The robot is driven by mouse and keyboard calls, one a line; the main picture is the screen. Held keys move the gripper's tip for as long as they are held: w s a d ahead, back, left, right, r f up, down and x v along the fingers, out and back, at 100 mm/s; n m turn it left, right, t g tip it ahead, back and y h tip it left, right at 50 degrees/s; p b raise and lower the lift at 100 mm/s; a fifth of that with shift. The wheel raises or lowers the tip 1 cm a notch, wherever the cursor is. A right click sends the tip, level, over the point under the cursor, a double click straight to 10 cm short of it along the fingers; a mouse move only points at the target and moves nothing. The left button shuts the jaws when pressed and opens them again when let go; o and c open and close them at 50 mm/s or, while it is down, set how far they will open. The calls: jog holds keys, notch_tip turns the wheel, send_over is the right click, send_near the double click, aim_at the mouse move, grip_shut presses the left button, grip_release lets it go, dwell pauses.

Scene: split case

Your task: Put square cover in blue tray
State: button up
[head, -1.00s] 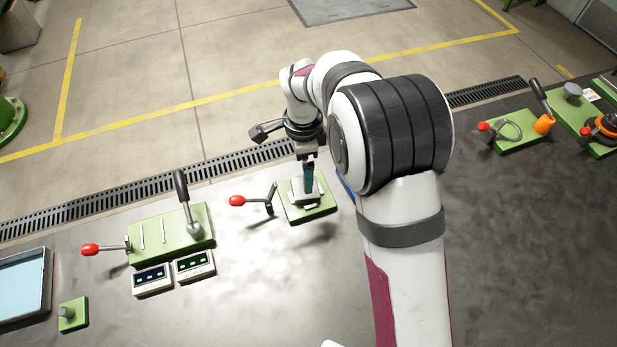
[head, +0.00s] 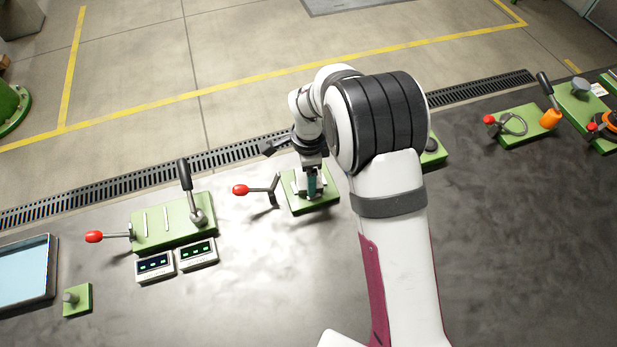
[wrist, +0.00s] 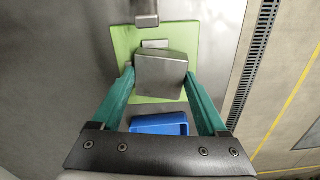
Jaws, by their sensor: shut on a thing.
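The square cover (wrist: 161,76) is a grey metal block with a flat top. It sits between the teal fingers of my gripper (wrist: 160,78), which is shut on it, over a green base plate (wrist: 124,46). In the head view my gripper (head: 311,186) is at the same green plate (head: 318,206), its fingers partly hiding the cover. I cannot tell whether the cover touches the plate. A small blue tray-like piece (wrist: 160,124) lies beside the plate in the wrist view; my arm hides it in the head view.
A red-knobbed lever (head: 241,190) stands left of the plate. Further left are a green fixture (head: 150,234), two small displays (head: 155,266) and a grey-rimmed tray with a light blue floor (head: 50,270). Other fixtures (head: 523,126) stand right. The front middle of the table is clear.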

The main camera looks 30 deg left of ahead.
jog(key=c, duration=0.5)
grip_shut()
jog(key=shift+r, duration=0.25)
notch_tip(320, 180, up, 4)
jog(key=shift+d, duration=0.1)
jog(key=w+d+r, duration=0.2)
jog(key=d+r, duration=0.4)
jog(key=d, duration=0.5)
jog(key=w+d+f+n+h, duration=0.25)
jog(key=w+d, duration=0.35)
jog(key=d, duration=0.5)
jog(key=shift+y, duration=0.45)
jog(key=a+f, duration=0.2)
jog(key=a, duration=0.1)
jog(key=w+a+f, duration=0.1)
jog(key=a+f, duration=0.1)
jog(key=a, duration=0.2)
jog(key=w+a+f, duration=0.1)
jog(key=a+f, duration=0.1)
jog(key=a, duration=0.2)
jog(key=shift+w, duration=0.2)
jog(key=shift+a+f, duration=0.15)
jog(key=shift+f, duration=1.8)
